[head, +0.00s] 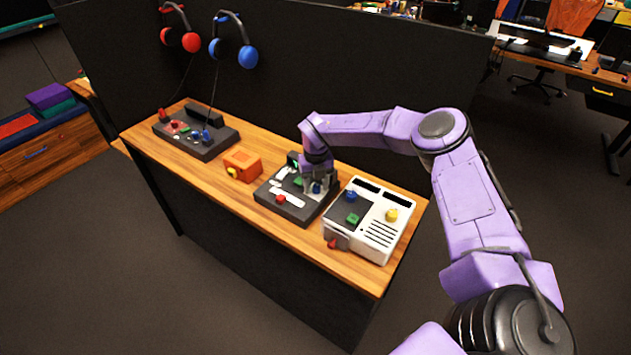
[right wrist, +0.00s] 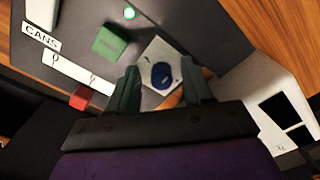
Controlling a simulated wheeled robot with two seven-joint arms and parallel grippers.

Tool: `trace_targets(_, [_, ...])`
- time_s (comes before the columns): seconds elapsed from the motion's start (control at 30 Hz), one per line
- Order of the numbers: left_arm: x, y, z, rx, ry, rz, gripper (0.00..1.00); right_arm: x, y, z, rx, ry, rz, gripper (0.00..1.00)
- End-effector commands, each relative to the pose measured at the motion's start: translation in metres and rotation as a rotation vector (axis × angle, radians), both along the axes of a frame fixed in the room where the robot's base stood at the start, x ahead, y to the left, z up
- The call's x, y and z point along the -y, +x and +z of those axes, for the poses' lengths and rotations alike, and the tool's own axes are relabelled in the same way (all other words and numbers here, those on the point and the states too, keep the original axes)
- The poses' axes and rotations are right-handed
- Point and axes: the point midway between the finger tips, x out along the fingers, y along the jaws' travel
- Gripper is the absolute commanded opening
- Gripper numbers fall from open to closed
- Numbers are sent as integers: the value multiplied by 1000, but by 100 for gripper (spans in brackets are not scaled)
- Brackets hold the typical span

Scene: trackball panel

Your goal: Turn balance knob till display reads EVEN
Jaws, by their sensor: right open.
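My right gripper (head: 318,180) is over the dark control panel (head: 268,200) in the middle of the table. In the right wrist view the right gripper (right wrist: 161,84) is open, its fingers on either side of a blue knob (right wrist: 161,75) with a dark mark on a pale plate. I cannot tell whether they touch it. A green knob (right wrist: 110,42) and a red knob (right wrist: 80,98) are on the same panel. No label reading balance is legible. The white unit (head: 392,228) has dark display windows (head: 367,186) with no readable text. My left gripper is not in view.
The white unit with blue, green and yellow knobs stands close right of the panel. An orange box (head: 242,165) and another dark panel (head: 196,132) are to the left. Red headphones (head: 180,40) and blue headphones (head: 233,50) hang on the dark partition behind.

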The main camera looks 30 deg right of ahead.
Motion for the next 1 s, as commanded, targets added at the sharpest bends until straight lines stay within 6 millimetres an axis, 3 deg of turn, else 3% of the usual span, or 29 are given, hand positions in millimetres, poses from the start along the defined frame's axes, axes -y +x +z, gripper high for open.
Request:
trace_targets(0.17, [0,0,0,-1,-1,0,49,0,0,0,0,1,0,50])
trace_targets(0.23, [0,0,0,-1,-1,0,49,0,0,0,0,1,0,34])
trace_targets(0.33, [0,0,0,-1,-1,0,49,0,0,0,0,0,0,1])
trace_targets(0.5, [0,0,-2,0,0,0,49,0,0,-1,1,0,6,0])
trace_targets(0.73, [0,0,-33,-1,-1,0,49,0,1,-6,3,1,224,0])
trace_targets(1.0, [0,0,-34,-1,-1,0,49,0,0,0,1,1,319,0])
